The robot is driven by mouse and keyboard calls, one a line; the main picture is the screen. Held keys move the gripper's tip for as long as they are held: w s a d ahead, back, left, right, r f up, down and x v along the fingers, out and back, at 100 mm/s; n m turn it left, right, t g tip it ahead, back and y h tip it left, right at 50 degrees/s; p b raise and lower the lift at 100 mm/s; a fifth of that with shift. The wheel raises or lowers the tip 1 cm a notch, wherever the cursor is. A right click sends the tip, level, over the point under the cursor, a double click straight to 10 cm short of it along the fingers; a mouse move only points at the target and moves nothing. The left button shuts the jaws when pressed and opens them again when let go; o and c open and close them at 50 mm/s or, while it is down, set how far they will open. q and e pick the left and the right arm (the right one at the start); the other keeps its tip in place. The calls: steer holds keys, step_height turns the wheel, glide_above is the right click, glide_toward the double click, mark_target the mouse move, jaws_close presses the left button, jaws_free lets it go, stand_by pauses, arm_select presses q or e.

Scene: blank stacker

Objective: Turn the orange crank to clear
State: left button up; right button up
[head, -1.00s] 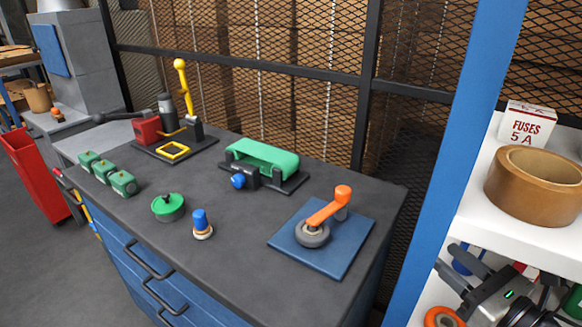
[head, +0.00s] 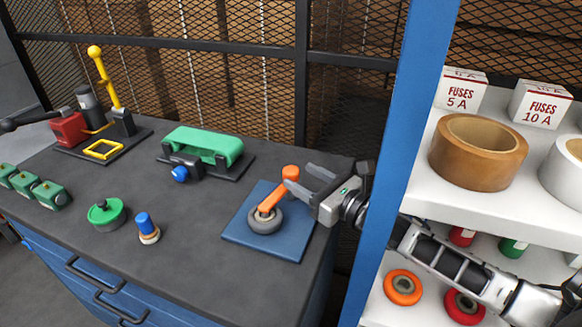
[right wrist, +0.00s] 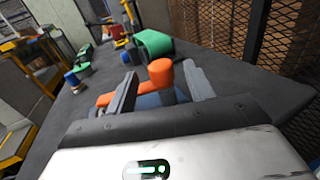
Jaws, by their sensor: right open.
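The orange crank (head: 269,199) sits on a grey hub on a blue plate (head: 283,240) at the right end of the dark bench. Its upright knob (head: 291,173) stands at the arm's far right end. My right gripper (head: 297,178) is open, reaching in from the right at the knob. In the right wrist view the orange knob (right wrist: 161,74) stands between the two spread fingers (right wrist: 160,90), with visible gaps, so the fingers look apart from it. The crank arm (right wrist: 106,100) runs left behind the left finger.
A green-belted roller unit (head: 202,145), a green round knob (head: 106,214), a blue-capped peg (head: 147,228) and a yellow lever (head: 104,75) stand left on the bench. A blue post (head: 401,160) and a white shelf (head: 440,200) with tape and fuse boxes flank my right arm.

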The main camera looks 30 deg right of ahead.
mark_target(297, 175)
steer(key=shift+x, duration=2.25)
steer(key=shift+s, duration=0.1)
